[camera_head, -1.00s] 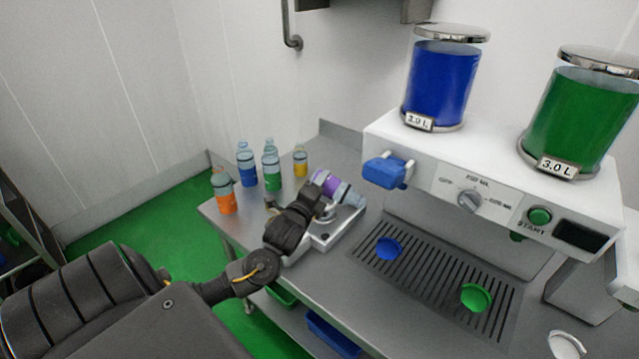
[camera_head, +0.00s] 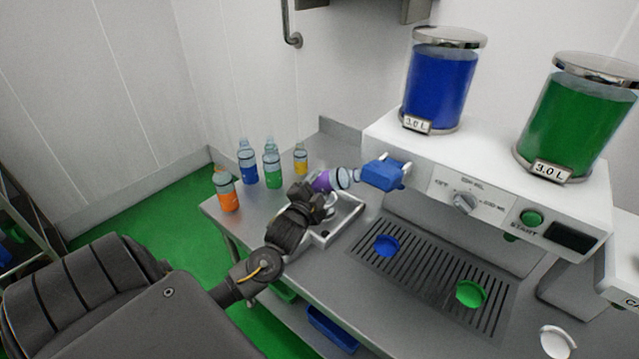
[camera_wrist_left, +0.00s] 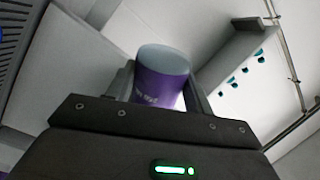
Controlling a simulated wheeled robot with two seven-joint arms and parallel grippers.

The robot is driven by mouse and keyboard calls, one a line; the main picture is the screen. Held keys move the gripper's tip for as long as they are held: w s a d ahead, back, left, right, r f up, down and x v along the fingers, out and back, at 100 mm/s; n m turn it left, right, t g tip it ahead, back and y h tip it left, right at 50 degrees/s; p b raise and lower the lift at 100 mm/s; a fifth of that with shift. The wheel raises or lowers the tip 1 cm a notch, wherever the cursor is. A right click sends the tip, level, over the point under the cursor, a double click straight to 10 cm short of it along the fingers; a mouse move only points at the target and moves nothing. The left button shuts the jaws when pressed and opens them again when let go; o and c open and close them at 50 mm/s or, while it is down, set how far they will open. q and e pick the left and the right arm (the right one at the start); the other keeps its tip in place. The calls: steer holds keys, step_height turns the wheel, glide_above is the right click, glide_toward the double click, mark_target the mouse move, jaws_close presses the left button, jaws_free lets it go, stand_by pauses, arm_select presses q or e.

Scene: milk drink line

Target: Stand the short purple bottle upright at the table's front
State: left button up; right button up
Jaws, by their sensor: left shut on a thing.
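The short purple bottle (camera_head: 321,182) is held in my left gripper (camera_head: 318,193) above the small metal tray at the table's left part. The bottle is tilted nearly onto its side, with its clear neck pointing right toward the blue tap. In the left wrist view the purple bottle (camera_wrist_left: 163,78) sits between the two fingers, with its pale round end facing the camera. My left gripper is shut on it. The steel table (camera_head: 335,262) has its front edge running below my left arm. My right gripper is not in view.
Bottles with orange (camera_head: 228,200), blue (camera_head: 248,174), green (camera_head: 272,171) and yellow (camera_head: 300,164) labels stand at the table's far left. The metal tray (camera_head: 347,222) lies under my gripper. The blue tap (camera_head: 384,173) is close to the bottle. A drip grate (camera_head: 425,285) holds blue and green caps.

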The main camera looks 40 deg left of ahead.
arm_select(q)
steer(key=n+p, duration=0.1)
steer(key=n, duration=0.2)
steer(key=shift+n, duration=0.4)
steer(key=shift+n+p, duration=0.3)
steer(key=shift+n, duration=0.8)
steer(key=shift+n, duration=0.6)
steer(key=n, duration=0.4)
steer(key=shift+n, duration=0.4)
